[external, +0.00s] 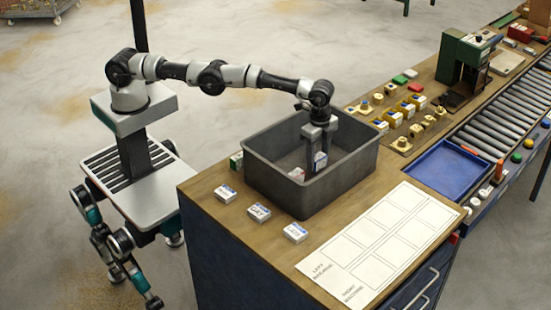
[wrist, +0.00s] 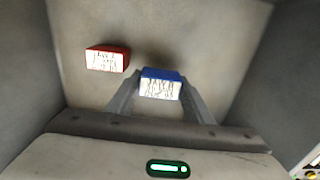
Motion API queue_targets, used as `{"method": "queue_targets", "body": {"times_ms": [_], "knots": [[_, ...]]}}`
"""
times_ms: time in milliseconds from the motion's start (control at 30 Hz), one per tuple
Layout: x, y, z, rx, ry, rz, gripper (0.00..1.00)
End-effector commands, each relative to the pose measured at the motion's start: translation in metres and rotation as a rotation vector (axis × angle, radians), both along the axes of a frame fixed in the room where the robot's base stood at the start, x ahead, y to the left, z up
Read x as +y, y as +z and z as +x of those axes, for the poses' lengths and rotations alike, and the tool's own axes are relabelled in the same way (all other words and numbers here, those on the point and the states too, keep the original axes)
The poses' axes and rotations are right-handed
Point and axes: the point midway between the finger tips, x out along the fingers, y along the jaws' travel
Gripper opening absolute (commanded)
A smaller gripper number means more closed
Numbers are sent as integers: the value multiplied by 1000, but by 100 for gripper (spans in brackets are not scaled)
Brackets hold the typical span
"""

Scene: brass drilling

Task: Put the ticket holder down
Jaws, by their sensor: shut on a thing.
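My gripper (external: 318,163) reaches down into a grey open bin (external: 325,188) on the wooden bench. It is shut on a blue-topped ticket holder (wrist: 161,84) with a white scribbled face. The holder sits between the fingertips in the wrist view, and a little of it shows inside the bin in the external view (external: 321,159). Whether it touches the bin floor, I cannot tell. A red-topped ticket holder (wrist: 107,59) lies in the bin to the left, apart from the fingers; it also shows in the external view (external: 297,174).
Several white holders, one of them at the front (external: 295,232), stand on the bench before the bin. A white sheet with empty outlined cells (external: 380,245) lies to the right. A blue tray (external: 445,170), brass parts and a green drilling machine (external: 468,62) are farther right.

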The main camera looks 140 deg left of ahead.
Motion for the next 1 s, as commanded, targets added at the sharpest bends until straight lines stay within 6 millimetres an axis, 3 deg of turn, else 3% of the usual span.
{"method": "queue_targets", "body": {"times_ms": [33, 200, 633, 667, 733, 1000], "knots": [[0, -12, 0, 1, 0, 0, 23], [0, -29, 0, 1, 0, 0, 23], [0, -33, 1, -1, 0, 1, 23], [0, -31, 1, -1, 0, 1, 51], [0, -31, 0, -1, 0, 1, 63], [0, -32, 0, 0, 0, 0, 65]]}}
